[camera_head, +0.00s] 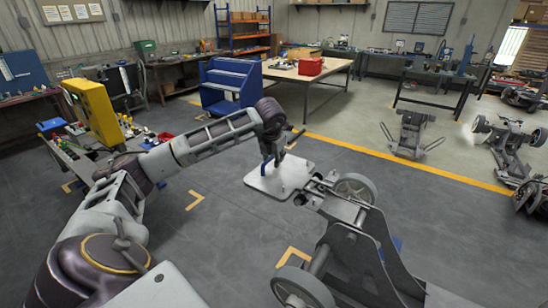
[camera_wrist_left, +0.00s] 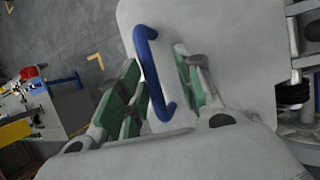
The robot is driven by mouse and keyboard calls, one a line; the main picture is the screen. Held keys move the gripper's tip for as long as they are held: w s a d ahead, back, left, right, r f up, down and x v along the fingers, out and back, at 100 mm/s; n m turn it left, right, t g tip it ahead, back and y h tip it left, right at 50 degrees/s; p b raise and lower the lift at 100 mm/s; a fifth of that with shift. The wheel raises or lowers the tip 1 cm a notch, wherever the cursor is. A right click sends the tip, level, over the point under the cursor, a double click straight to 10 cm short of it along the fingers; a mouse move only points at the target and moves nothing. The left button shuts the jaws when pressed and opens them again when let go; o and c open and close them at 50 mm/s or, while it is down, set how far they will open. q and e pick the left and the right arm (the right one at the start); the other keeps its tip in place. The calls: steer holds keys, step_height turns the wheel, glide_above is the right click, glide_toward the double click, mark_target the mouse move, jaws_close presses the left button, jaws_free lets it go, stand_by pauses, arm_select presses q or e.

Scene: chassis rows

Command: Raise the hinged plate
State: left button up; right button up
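The hinged plate (camera_head: 290,180) is a light grey flat panel at the end of a wheeled chassis (camera_head: 365,245); it looks about level. In the left wrist view the plate (camera_wrist_left: 215,40) fills the upper right and carries a blue bar handle (camera_wrist_left: 148,65). My left gripper (camera_wrist_left: 157,62) has green-padded fingers, spread apart on the two sides of the handle. The left finger is close to the bar; a gap shows to the right finger. In the head view my left gripper (camera_head: 271,148) is over the plate, its fingers hard to make out. My right gripper is not in view.
A workbench with a yellow box (camera_head: 92,112) stands at left. A blue cart (camera_head: 228,88) and a wooden table (camera_head: 310,82) are behind the plate. More chassis (camera_head: 410,135) stand at right. Grey floor around the plate's left side is clear.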

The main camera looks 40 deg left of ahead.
arm_select(q)
steer(key=v, duration=1.1)
steer(key=shift+s+r, duration=0.15)
steer(key=shift+r, duration=0.2)
steer(key=shift+d, duration=0.1)
stand_by(0.9)
